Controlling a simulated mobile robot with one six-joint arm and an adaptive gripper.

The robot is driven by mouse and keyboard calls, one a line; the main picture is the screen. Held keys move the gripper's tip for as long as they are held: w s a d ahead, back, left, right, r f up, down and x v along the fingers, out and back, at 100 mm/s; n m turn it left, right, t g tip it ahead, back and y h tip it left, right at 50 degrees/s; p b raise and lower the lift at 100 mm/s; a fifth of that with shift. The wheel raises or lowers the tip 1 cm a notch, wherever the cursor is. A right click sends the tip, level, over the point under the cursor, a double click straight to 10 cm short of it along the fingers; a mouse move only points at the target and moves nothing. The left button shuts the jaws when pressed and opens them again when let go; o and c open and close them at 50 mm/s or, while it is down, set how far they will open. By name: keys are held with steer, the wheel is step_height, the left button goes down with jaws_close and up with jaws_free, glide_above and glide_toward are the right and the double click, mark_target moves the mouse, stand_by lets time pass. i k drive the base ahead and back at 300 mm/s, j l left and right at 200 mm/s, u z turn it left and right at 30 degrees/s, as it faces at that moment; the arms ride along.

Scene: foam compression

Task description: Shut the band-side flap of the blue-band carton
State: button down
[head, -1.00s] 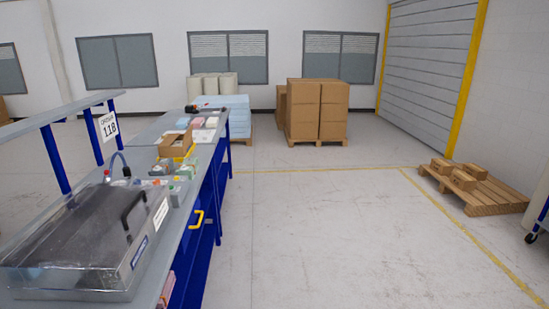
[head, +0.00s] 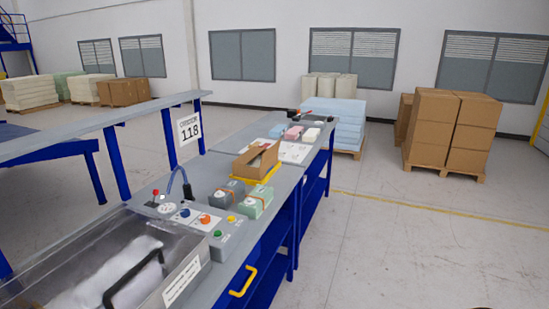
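An open cardboard carton (head: 243,168) sits on the workbench, on or in a yellow tray (head: 268,178). Its flaps appear raised, but they are too small to tell apart. No blue band can be made out on it from here, so I cannot tell which side is the band side. My gripper is not in view.
The long grey bench (head: 222,262) runs away from me. A clear-lidded machine (head: 120,265) fills its near end, beside a control panel (head: 205,220). Banded grey (head: 230,193) and green (head: 255,202) blocks sit before the carton. The floor (head: 375,255) right of the bench is clear.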

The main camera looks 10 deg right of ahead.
mark_target(271, 151)
steer(key=i+l+u, duration=0.1)
steer(key=i+l, duration=0.45)
steer(key=i, duration=0.3)
steer(key=i+l+u, duration=0.1)
steer(key=i+l, duration=0.5)
steer(key=i, duration=0.25)
steer(key=i+l+u, duration=0.1)
steer(key=i+l, duration=0.55)
steer(key=i, duration=0.15)
